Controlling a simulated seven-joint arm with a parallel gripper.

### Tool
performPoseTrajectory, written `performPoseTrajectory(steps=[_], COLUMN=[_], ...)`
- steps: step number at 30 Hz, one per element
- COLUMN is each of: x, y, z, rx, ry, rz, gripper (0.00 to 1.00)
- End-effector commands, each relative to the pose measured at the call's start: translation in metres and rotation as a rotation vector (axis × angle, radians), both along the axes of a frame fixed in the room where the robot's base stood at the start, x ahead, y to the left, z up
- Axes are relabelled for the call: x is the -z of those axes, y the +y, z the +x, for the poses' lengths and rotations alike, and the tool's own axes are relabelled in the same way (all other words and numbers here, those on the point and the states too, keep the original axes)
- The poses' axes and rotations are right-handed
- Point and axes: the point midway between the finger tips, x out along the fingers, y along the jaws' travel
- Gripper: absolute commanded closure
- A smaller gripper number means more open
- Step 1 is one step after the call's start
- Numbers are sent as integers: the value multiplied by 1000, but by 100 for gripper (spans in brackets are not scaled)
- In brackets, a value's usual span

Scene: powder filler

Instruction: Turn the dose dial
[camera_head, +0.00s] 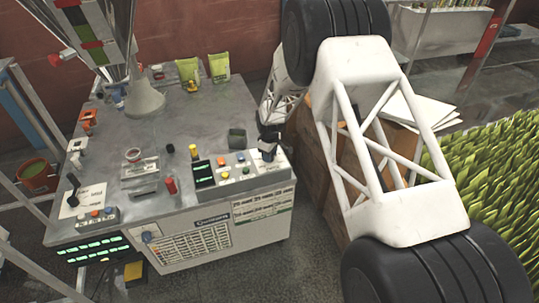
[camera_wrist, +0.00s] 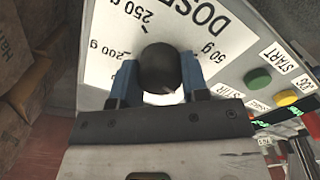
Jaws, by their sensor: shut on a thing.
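The dose dial's round black knob (camera_wrist: 160,68) stands on a white panel (camera_wrist: 107,60) printed "DOSE" with gram marks, of which 250 g, 200 g and 50 g can be read. My gripper (camera_wrist: 161,80) has its two blue fingers on either side of the knob and is shut on it. The knob's pointer, if it has one, cannot be made out. In the head view my gripper (camera_head: 268,138) is at the right end of the sloped control panel (camera_head: 240,172), and the knob is largely hidden there.
Green START (camera_wrist: 257,79) and yellow (camera_wrist: 286,97) buttons are close by on the panel. Cardboard boxes (camera_head: 308,185) stand right of the bench.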

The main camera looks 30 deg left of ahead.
Motion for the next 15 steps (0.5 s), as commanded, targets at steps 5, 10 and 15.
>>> performPoseTrajectory(steps=[5,10,15], x=[0,0,0], y=[0,0,0], z=[0,0,0], rx=[1,1,1], ry=[0,0,0], rz=[0,0,0], gripper=[46,33,33])
